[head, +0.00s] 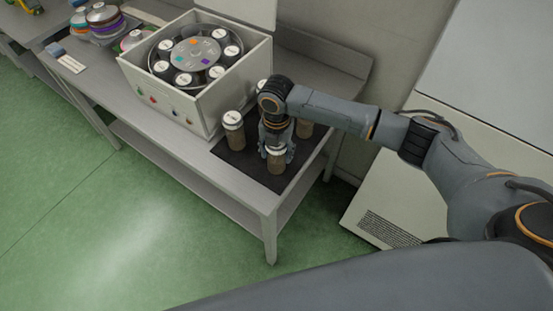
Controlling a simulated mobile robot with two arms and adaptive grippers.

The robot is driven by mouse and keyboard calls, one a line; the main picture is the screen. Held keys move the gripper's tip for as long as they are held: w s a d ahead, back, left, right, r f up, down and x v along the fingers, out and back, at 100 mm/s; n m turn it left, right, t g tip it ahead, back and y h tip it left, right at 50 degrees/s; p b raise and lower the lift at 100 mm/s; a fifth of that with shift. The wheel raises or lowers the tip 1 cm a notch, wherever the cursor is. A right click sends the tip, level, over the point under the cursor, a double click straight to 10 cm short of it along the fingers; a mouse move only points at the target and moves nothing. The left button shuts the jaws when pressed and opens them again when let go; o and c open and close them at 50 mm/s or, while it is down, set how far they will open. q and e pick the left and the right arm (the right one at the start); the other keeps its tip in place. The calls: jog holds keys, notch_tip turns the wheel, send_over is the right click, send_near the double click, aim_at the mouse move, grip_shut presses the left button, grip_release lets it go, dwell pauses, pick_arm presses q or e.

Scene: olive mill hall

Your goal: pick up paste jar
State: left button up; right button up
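A paste jar (276,165) with a white lid and brown body stands at the front of the dark mat (245,163) on the table. My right gripper (276,153) points down at this jar, with its fingers at either side of the lid. The view is too small to tell whether the fingers touch the jar. A second jar (233,132) stands to the left on the mat. Another jar (304,129) is partly hidden behind my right arm. A white lid shows beside my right wrist. My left gripper is out of view.
A white box machine (194,100) with a round carousel of lidded jars (199,52) stands on the grey table (183,143), left of the mat. Stacked discs (103,20) are farther left. A pale cabinet (400,190) stands right of the table.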

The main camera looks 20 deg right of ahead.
jog(key=c, duration=0.4)
jog(key=shift+r, duration=0.1)
